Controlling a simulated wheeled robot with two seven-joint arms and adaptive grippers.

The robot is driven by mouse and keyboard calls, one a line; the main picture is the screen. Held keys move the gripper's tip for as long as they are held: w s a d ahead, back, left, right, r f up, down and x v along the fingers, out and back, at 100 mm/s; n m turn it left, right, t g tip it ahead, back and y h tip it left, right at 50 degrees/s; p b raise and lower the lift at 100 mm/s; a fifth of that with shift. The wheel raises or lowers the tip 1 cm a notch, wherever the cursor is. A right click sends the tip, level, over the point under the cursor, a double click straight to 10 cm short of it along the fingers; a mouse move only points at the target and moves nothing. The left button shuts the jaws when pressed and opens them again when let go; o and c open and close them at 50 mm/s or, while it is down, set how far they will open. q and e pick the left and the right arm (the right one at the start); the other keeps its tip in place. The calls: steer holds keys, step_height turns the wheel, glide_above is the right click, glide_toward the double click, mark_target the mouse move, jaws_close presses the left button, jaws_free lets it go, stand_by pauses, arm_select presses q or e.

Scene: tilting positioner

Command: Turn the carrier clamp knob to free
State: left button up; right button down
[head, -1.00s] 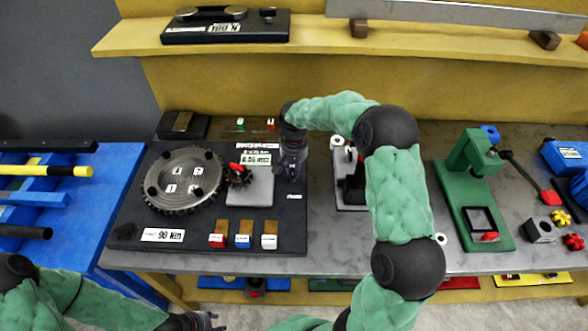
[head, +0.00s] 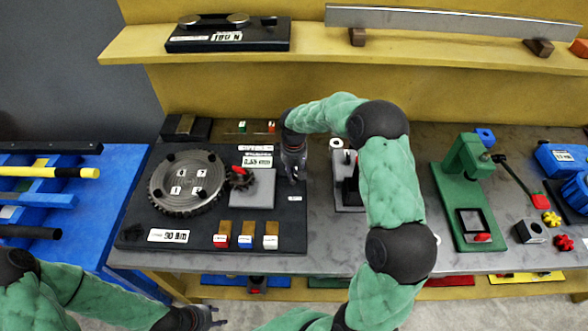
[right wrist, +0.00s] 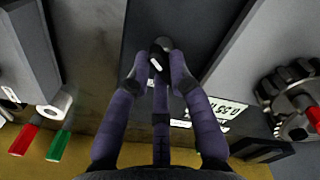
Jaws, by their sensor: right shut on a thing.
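The carrier clamp knob (right wrist: 160,46) is small and black with a white mark, and shows between my fingertips in the right wrist view. My right gripper (right wrist: 158,62) is shut on it. In the head view my right gripper (head: 294,177) points down at the right side of the black positioner board (head: 130,205) and hides the knob. A large toothed disc (head: 186,182) with numbered labels, a small dark gear with a red pointer (head: 239,178) and a grey plate (head: 252,195) are on the board. My left gripper (head: 210,318) is empty, low at the front, with fingers apart.
Red, blue and white tabbed blocks (head: 245,240) line the board's front. A green press (head: 470,190) stands to the right, past my right forearm. A blue rack with rods (head: 50,200) is at the left. A yellow shelf (head: 320,50) runs behind.

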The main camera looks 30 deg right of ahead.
steer(key=n+p, duration=0.1)
steer(key=n, duration=0.3)
steer(key=shift+w+r+n+p, duration=0.1)
steer(key=shift+r+n+p, duration=0.05)
steer(key=shift+n+p, duration=0.2)
steer(key=shift+w+a+n+p, duration=0.1)
steer(key=shift+n+p, duration=0.45)
steer(key=shift+n, duration=1)
steer(key=c, duration=1.1)
jaws_free()
step_height(320, 180, up, 12)
steer(key=shift+f, duration=0.1)
